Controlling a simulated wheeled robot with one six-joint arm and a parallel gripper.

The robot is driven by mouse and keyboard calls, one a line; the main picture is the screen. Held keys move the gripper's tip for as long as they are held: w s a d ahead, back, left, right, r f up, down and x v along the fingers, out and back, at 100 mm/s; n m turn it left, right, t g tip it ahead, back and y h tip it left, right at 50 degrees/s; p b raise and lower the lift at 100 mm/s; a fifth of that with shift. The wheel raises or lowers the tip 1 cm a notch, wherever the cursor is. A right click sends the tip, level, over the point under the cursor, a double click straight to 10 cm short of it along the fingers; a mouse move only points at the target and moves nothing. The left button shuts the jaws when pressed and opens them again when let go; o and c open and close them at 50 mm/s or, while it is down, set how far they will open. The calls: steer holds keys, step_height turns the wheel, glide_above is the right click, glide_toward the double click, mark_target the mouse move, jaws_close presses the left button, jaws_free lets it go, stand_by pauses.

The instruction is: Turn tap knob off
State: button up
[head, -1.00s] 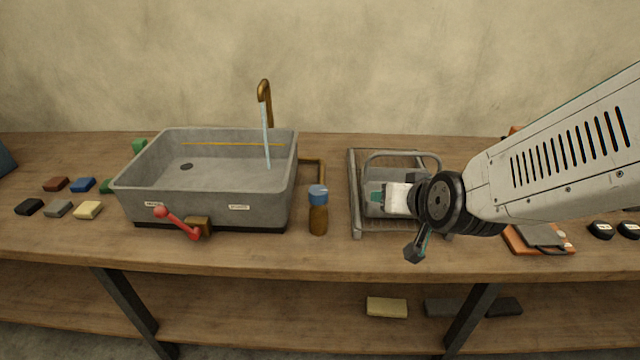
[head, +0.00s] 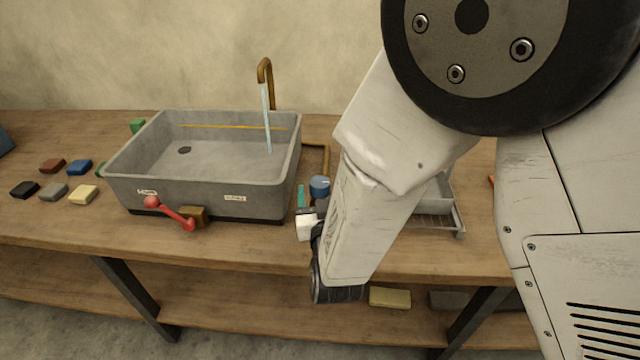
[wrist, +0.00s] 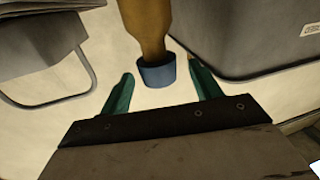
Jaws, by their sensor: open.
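The tap knob is a red lever (head: 172,213) with a ball end, on a brass block (head: 194,216) at the front of the grey sink (head: 266,200). The lever slants up to the left. A stream of water (head: 268,125) runs from the brass spout (head: 265,72) into the sink. My gripper (wrist: 161,76) is open, to the right of the knob and near the sink's right end. In the wrist view its teal fingers stand on either side of the blue cap of a brown bottle; I cannot tell whether they touch it. The knob is not in the wrist view.
The bottle's blue cap (head: 320,187) shows beside my gripper; my arm hides its body. A metal rack (head: 458,222) stands to the right, partly hidden by my arm. Several coloured blocks lie left of the sink. The table in front of the knob is clear.

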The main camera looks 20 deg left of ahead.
steer(key=shift+x, duration=1.4)
steer(key=shift+d, duration=0.1)
steer(key=c, duration=1)
steer(key=shift+o, duration=0.2)
steer(key=shift+w+n+y, duration=0.1)
steer(key=shift+n+y, duration=0.2)
steer(key=n+g+y, duration=0.5)
steer(key=y, duration=0.1)
steer(key=shift+d+g, duration=0.15)
steer(key=shift+g, duration=0.25)
steer(key=n+g+y, duration=0.2)
steer(key=n+g, duration=0.1)
steer(key=g, duration=0.1)
steer(key=shift+n+g+y, duration=0.3)
steer(key=shift+g+y, duration=0.1)
steer(key=shift+n+g+y, duration=0.4)
steer(key=shift+n+g, duration=0.8)
steer(key=shift+g, duration=0.6)
steer(key=shift+n+g, duration=0.3)
